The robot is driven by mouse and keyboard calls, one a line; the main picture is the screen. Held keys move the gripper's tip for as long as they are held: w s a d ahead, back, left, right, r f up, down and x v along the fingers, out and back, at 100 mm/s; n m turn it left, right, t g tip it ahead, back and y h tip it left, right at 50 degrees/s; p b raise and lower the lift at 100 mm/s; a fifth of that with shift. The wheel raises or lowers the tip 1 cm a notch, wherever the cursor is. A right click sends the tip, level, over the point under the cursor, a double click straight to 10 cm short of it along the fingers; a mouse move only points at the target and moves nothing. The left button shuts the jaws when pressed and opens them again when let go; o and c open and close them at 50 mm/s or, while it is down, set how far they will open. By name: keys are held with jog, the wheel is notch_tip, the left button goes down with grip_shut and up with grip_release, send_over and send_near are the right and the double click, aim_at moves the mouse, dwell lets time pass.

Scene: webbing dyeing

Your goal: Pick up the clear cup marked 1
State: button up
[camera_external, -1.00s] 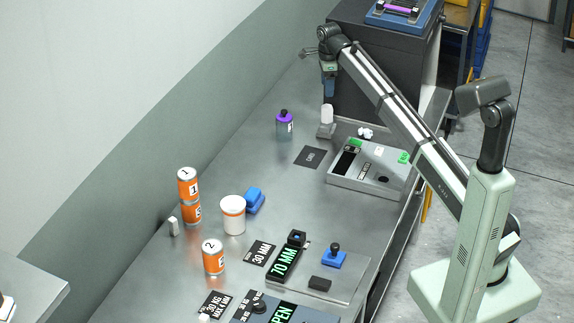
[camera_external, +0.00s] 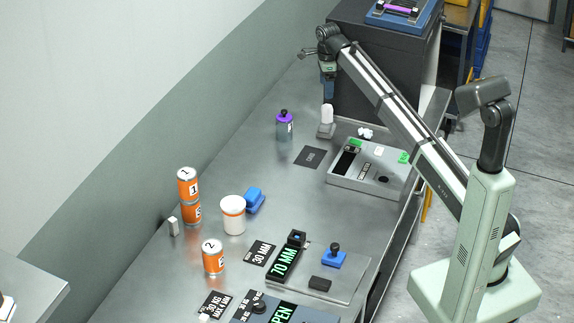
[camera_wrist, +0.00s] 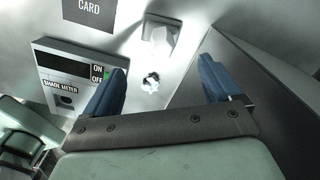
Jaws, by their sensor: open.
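I cannot make out a clear cup bearing a 1 in either view. A whitish, cup-like piece (camera_external: 326,114) stands on a small grey stand (camera_external: 325,131) by the dark cabinet; no mark on it is readable. A pale translucent shape (camera_wrist: 160,36) shows beyond my fingertips in the wrist view, and I cannot tell exactly what it is. An orange-and-white can marked 1 (camera_external: 188,184) sits on top of another orange can (camera_external: 191,213). My gripper (camera_external: 329,95) hangs above and close to the whitish piece. Its blue fingers are apart and empty in the wrist view (camera_wrist: 162,72).
The shade meter (camera_external: 370,168) lies beside the stand, with small white bits (camera_external: 365,132) near its back edge. A dark cabinet (camera_external: 375,70) rises close behind my gripper.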

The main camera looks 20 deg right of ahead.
aim_at(285, 113)
jog(key=a+n, duration=1)
jog(key=n, duration=0.1)
jog(key=a+n, duration=0.5)
jog(key=shift+w+n, duration=0.3)
jog(key=n, duration=0.5)
jog(key=shift+w, duration=0.1)
jog(key=n, duration=0.7)
jog(key=shift+n, duration=0.3)
jog(key=n, duration=0.5)
jog(key=shift+w, duration=0.1)
jog(key=n, duration=0.3)
jog(key=shift+n, duration=0.4)
notch_tip(285, 113, down, 8)
jog(key=shift+r, duration=0.1)
jog(key=shift+w+f, duration=0.15)
jog(key=shift+f, duration=1.35)
jog(key=shift+w+f, duration=0.1)
jog(key=shift+f, duration=1.4)
